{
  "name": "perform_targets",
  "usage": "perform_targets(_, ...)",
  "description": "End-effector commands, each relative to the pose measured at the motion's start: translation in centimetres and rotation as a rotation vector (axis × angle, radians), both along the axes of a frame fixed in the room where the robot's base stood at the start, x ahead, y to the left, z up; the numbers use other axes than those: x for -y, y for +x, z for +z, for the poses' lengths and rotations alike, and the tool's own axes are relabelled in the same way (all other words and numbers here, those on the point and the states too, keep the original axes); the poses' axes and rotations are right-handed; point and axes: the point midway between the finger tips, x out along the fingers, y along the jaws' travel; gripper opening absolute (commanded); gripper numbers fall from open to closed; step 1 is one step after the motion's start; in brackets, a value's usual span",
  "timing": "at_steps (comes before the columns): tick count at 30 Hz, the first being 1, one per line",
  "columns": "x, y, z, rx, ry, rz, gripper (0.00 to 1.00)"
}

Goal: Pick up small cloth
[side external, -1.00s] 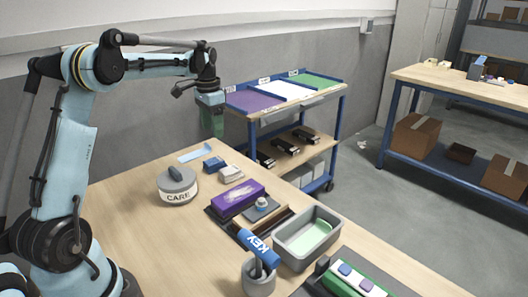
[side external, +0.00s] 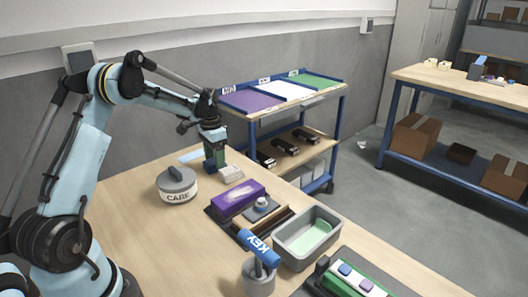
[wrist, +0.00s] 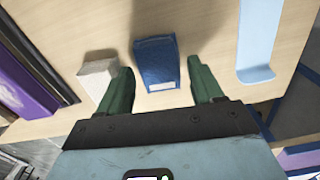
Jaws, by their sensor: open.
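A small blue block-like piece (wrist: 155,60) with a pale patch on its near end lies on the wooden table. A small pale grey folded piece (wrist: 98,79) lies to its left in the wrist view; it also shows in the side view (side external: 231,173). I cannot tell for certain which of the two is the small cloth. My gripper (wrist: 162,80) is open, its green fingers pointing down at the blue piece, one to each side of its near end. In the side view my gripper (side external: 214,163) largely hides the blue piece. I cannot tell whether the fingers touch it.
A light blue strip (wrist: 258,40) lies to the right in the wrist view. A grey round "CARE" container (side external: 177,187), a purple box (side external: 238,197), a grey bin (side external: 308,238) and a "KEY" holder (side external: 259,278) stand nearby. A blue cart (side external: 336,120) stands beyond the table edge.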

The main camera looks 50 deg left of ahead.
Motion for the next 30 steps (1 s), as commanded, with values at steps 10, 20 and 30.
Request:
perform_targets(10, 0.01, -0.02, -1.22, 0.0, 0.0, 0.0, 0.66)
perform_targets(20, 0.01, -0.02, -1.2, 0.0, 0.0, 0.0, 0.23)
perform_targets(30, 0.01, -0.02, -1.07, 0.0, 0.0, 0.0, 0.23)
